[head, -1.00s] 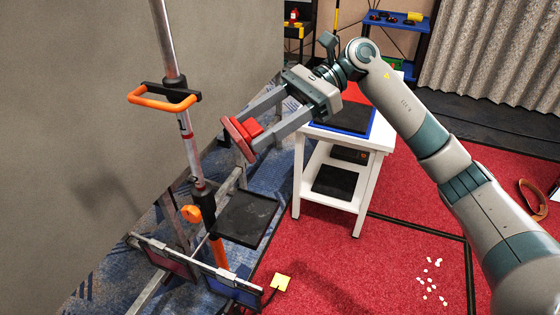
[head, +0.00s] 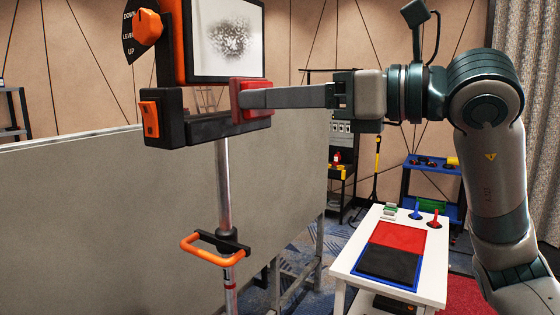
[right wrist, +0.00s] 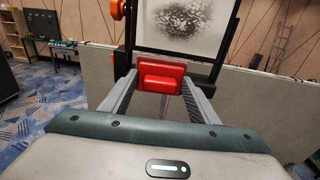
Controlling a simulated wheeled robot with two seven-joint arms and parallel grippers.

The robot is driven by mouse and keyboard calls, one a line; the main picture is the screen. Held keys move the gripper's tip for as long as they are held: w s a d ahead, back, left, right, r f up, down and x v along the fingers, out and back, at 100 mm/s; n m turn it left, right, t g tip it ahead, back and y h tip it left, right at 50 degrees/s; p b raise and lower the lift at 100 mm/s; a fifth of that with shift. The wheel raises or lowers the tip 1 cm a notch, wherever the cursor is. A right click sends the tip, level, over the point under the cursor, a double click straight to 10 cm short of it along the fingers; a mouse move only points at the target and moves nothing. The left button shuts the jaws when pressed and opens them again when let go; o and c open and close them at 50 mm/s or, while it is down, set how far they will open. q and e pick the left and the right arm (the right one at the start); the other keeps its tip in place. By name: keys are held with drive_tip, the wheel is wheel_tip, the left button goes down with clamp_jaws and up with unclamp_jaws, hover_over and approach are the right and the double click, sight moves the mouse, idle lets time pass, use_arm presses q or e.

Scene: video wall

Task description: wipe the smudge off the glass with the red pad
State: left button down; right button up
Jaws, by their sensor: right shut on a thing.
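The glass (head: 206,66) is a pale upright pane in a dark and orange frame at the top of the head view. A dark speckled smudge (head: 230,39) covers its middle; the smudge also shows in the right wrist view (right wrist: 190,18). My right gripper (head: 245,99) is shut on the red pad (head: 253,113), which sits below the smudge, by the frame's lower bar. In the right wrist view the red pad (right wrist: 161,76) is between the two fingers, below the pane. I cannot tell whether the pad touches the frame. My left gripper is not in view.
A metal pole (head: 223,185) with an orange handle (head: 205,250) carries the frame. A grey wall panel (head: 110,220) stands behind it. A white table (head: 435,275) with a red and black mat in a blue tray stands at lower right. Shelves are at the back.

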drive_tip(key=s+r+t, duration=0.1)
drive_tip(key=s+r, duration=0.3)
drive_tip(key=r, duration=0.5)
drive_tip(key=shift+s+d+m, duration=0.3)
drive_tip(key=shift+s, duration=0.05)
drive_tip(key=shift+a, duration=0.15)
drive_tip(key=shift+p+x, duration=1.3)
drive_tip(key=shift+x, duration=1.5)
drive_tip(key=shift+w, duration=0.1)
drive_tip(key=shift+x, duration=0.85)
drive_tip(key=shift+w+d+b, duration=0.5)
drive_tip(key=shift+w+d, duration=0.15)
drive_tip(key=shift+w, duration=0.15)
drive_tip(key=shift+w+d+r, duration=0.1)
drive_tip(key=shift+w+d, duration=0.45)
drive_tip(key=shift+w, duration=0.1)
